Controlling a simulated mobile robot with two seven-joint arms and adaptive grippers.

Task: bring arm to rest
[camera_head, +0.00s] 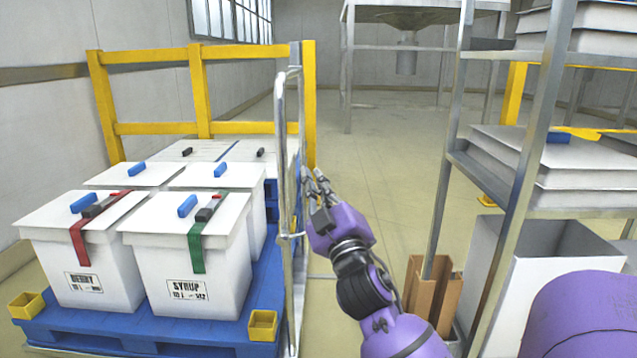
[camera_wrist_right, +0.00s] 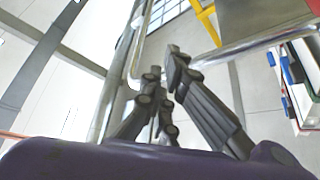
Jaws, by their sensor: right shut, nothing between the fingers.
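My right arm, purple, reaches up from the bottom centre of the head view. My right gripper (camera_head: 317,178) is at its end, shut and empty, pointing up and away from me. It is just right of the upright metal tube rail (camera_head: 289,170) beside the pallet; I cannot tell whether they touch. In the right wrist view the dark fingers of my right gripper (camera_wrist_right: 165,65) point up, with metal tubes close behind them. My left gripper is not in view.
White lidded boxes (camera_head: 190,268) with blue handles, some with red or green straps, stand on a blue pallet (camera_head: 130,335) at left. A yellow guard rail (camera_head: 196,90) stands behind. A metal rack (camera_head: 512,212) and an open white bin (camera_head: 485,258) are at right. Open floor (camera_head: 395,165) lies between.

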